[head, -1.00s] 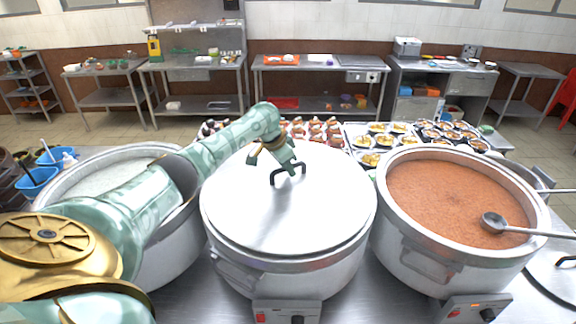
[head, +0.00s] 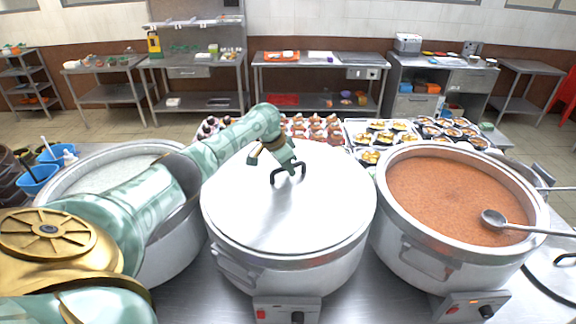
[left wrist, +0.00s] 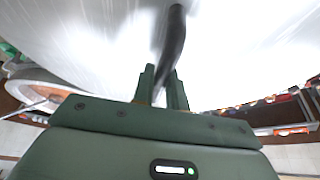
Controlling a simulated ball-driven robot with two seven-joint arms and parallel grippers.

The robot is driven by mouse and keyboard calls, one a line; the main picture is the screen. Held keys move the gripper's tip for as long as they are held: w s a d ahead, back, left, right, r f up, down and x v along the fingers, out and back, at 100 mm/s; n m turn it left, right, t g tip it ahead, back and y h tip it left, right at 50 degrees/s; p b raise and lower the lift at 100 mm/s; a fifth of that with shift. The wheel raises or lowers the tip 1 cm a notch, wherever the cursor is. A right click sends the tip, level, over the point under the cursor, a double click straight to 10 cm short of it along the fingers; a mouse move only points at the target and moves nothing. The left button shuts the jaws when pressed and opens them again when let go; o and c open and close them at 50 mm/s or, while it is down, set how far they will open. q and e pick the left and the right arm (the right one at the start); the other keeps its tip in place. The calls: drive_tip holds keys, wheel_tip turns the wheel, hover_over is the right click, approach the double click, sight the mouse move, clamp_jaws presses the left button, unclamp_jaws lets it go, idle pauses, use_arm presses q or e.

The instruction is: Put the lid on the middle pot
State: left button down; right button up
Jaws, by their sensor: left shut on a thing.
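The middle pot (head: 285,283) stands on the steel counter in the head view. The round metal lid (head: 318,215) lies over its top and looks level with the rim. The lid's black arched handle (head: 303,172) also shows in the left wrist view (left wrist: 174,40). My left gripper (head: 285,171) reaches down from the left and is shut on the handle. In the left wrist view its two fingers (left wrist: 162,85) stand on either side of the handle. Whether the lid is seated all round is hard to tell. My right gripper is not in view.
An open pot of white congee (head: 185,250) stands on the left, partly behind my arm. An open pot of orange-brown congee (head: 405,235) with a ladle (head: 494,220) stands on the right. Trays of small bowls (head: 380,140) lie behind. Another lid (head: 562,278) lies at the right edge.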

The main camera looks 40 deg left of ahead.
use_arm(q)
drive_tip(key=shift+r, duration=0.1)
drive_tip(key=c, duration=1.3)
unclamp_jaws()
drive_tip(key=shift+d, duration=0.1)
drive_tip(key=shift+s+r, duration=0.15)
drive_tip(key=shift+r, duration=0.05)
drive_tip(key=p+v, duration=0.2)
drive_tip(key=v, duration=1.3)
drive_tip(key=shift+r, duration=0.4)
drive_tip(key=shift+f, duration=0.1)
